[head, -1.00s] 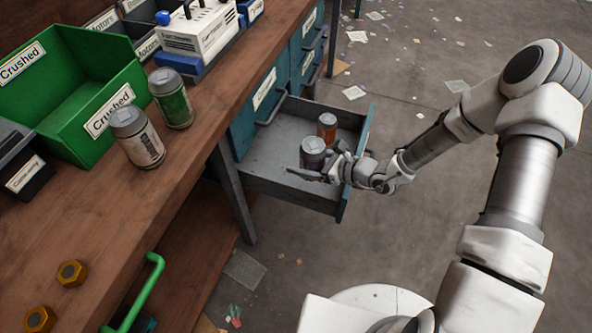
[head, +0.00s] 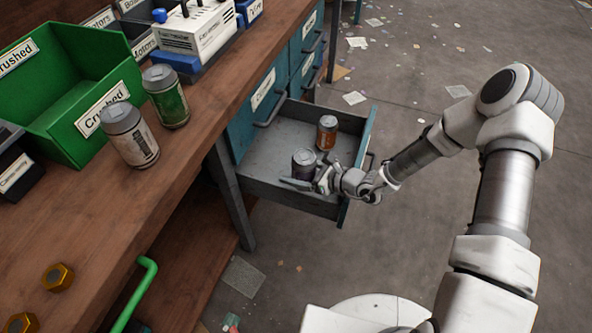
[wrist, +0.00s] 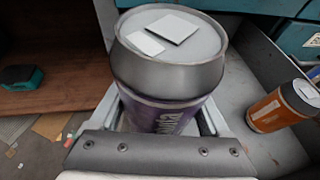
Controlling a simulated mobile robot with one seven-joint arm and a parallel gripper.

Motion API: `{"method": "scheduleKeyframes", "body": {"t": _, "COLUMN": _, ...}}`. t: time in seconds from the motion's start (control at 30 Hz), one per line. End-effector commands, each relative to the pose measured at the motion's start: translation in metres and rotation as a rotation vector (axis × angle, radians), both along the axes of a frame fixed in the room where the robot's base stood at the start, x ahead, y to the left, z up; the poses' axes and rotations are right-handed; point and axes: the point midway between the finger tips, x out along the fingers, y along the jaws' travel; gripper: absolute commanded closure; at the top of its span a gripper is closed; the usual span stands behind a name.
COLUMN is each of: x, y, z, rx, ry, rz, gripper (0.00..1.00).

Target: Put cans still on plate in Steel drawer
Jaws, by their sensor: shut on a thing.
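My gripper (head: 308,183) is shut on a purple can (head: 304,164) with a grey top, at the open drawer (head: 268,158). The wrist view shows this can (wrist: 165,113) upright between the fingers. I cannot tell whether its base touches the drawer floor. An orange can (head: 327,133) stands in the drawer, apart from the held can; it also shows in the wrist view (wrist: 275,110). A can with a pale label (head: 130,140) and a green can (head: 168,102) stand upright on the workbench. No plate is seen. The drawer's label is unreadable.
A green bin (head: 75,138) marked Crushed stands behind the bench cans. A white and blue device (head: 195,35) is beyond them. Gold nuts (head: 58,278) lie on the bench (head: 150,215) near a green handle (head: 135,295). Open floor lies right of the drawer.

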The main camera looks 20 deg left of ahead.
Motion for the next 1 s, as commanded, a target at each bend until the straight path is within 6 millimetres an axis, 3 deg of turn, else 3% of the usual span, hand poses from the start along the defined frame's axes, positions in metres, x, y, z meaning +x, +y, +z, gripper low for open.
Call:
{"method": "scheduleKeyframes", "body": {"t": 0.03, "x": 0.000, "y": 0.000, "z": -0.003, "rx": 0.000, "ry": 0.000, "rz": 0.000, "gripper": 0.73}}
{"method": "scheduleKeyframes", "body": {"t": 0.07, "x": 0.000, "y": 0.000, "z": -0.003, "rx": 0.000, "ry": 0.000, "rz": 0.000, "gripper": 0.19}}
{"method": "scheduleKeyframes", "body": {"t": 0.17, "x": 0.000, "y": 0.000, "z": -0.002, "rx": 0.000, "ry": 0.000, "rz": 0.000, "gripper": 0.01}}
{"method": "scheduleKeyframes", "body": {"t": 0.53, "x": 0.000, "y": 0.000, "z": 0.008, "rx": 0.001, "ry": -0.001, "rz": -0.001, "gripper": 0.00}}
{"method": "scheduleKeyframes", "body": {"t": 1.0, "x": -0.023, "y": -0.085, "z": 0.044, "rx": -0.001, "ry": 0.001, "rz": -0.004, "gripper": 0.00}}
